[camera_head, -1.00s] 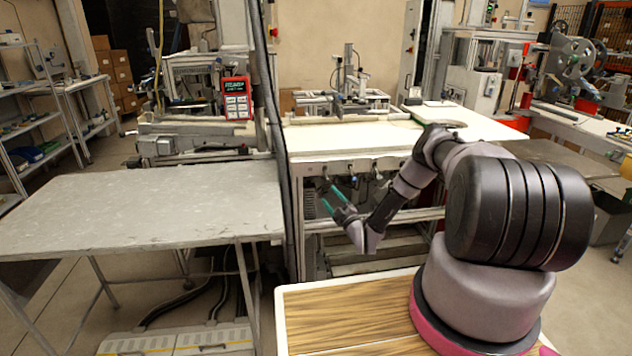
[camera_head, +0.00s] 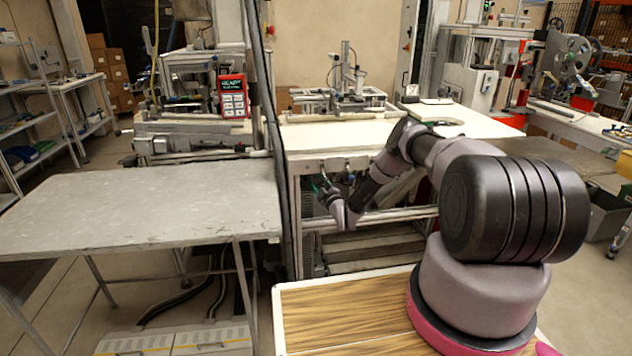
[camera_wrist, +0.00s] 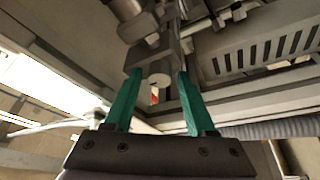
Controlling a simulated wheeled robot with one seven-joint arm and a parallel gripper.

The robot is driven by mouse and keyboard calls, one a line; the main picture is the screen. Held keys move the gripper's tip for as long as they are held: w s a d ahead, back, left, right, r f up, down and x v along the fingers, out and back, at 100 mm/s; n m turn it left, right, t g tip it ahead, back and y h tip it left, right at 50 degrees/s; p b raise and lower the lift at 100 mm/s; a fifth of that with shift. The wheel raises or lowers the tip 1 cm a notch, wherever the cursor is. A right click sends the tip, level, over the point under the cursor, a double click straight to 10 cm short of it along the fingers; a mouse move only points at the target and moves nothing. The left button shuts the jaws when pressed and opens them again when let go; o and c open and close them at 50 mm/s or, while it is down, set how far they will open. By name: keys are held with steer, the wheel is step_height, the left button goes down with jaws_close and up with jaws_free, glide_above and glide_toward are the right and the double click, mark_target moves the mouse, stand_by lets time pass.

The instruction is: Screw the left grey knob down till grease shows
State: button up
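In the wrist view my gripper (camera_wrist: 158,84) is open, its two teal fingers apart. A short grey cylinder (camera_wrist: 159,72), which looks like a grey knob under a metal block, shows between the fingertips. I see a gap on both sides of it and cannot tell how deep it sits between the fingers. In the head view my gripper (camera_head: 321,186) is small, under the front edge of the white-topped bench, by the left of the fittings hanging there. The knob is not clear in that view. I see no grease.
The white bench top (camera_head: 330,136) lies above my gripper, with a metal fixture (camera_head: 340,98) on it. A fitting (camera_head: 349,172) hangs to the right, near my forearm. A dark vertical post or cable (camera_head: 283,180) is close on the left, beside a grey table (camera_head: 130,205).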

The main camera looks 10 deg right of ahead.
jaws_close()
steer(key=shift+f+m, duration=0.1)
steer(key=shift+m, duration=0.2)
